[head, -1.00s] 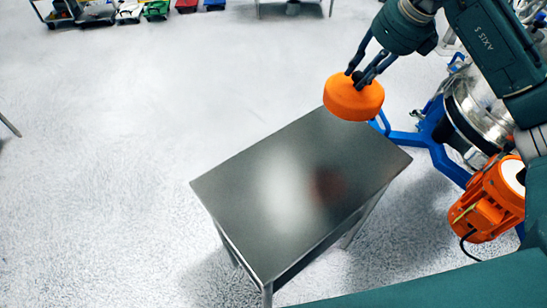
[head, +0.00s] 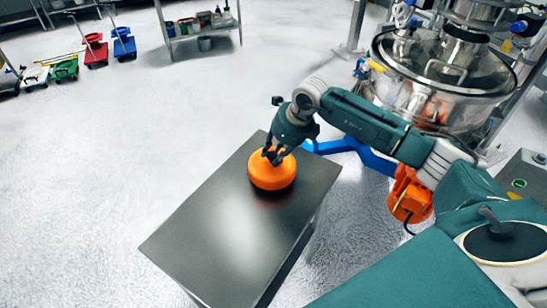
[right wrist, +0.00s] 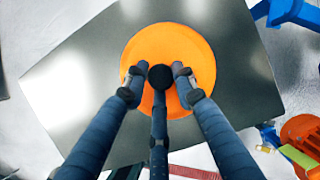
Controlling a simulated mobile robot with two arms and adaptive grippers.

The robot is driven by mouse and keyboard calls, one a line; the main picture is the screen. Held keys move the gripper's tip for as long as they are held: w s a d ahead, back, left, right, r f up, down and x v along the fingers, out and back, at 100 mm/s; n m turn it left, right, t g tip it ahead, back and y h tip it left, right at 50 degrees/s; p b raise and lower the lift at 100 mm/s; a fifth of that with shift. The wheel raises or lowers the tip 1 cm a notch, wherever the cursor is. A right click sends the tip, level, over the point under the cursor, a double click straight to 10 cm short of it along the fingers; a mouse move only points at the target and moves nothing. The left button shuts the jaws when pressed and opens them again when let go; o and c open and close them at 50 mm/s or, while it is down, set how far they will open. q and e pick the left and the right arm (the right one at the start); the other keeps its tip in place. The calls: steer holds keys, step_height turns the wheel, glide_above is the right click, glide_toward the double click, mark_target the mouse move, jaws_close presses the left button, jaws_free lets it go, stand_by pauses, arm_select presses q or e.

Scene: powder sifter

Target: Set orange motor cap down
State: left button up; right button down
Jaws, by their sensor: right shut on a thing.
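The orange motor cap (head: 272,175) is a round, thick disc at the far end of a dark metal table (head: 215,235). My right gripper (head: 274,154) comes down on it from above and is shut on its top knob. In the right wrist view the cap (right wrist: 190,45) lies flat under the fingers, which close around a black knob (right wrist: 160,77). A dark reflection shows right under the cap; whether it touches the table or hangs just above it, I cannot tell. My left gripper is out of view.
The steel sifter (head: 440,75) with its blue frame (head: 350,147) and orange motor (head: 409,195) stands right of the table. A shelf cart (head: 202,32) and coloured bins (head: 96,50) are at the back. The near part of the tabletop is bare.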

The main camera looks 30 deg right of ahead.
mark_target(273, 159)
step_height(273, 159, down, 3)
steer(key=shift+p, duration=0.3)
steer(key=shift+f, duration=0.2)
steer(key=c, duration=1.4)
jaws_free()
steer(key=shift+r, duration=0.1)
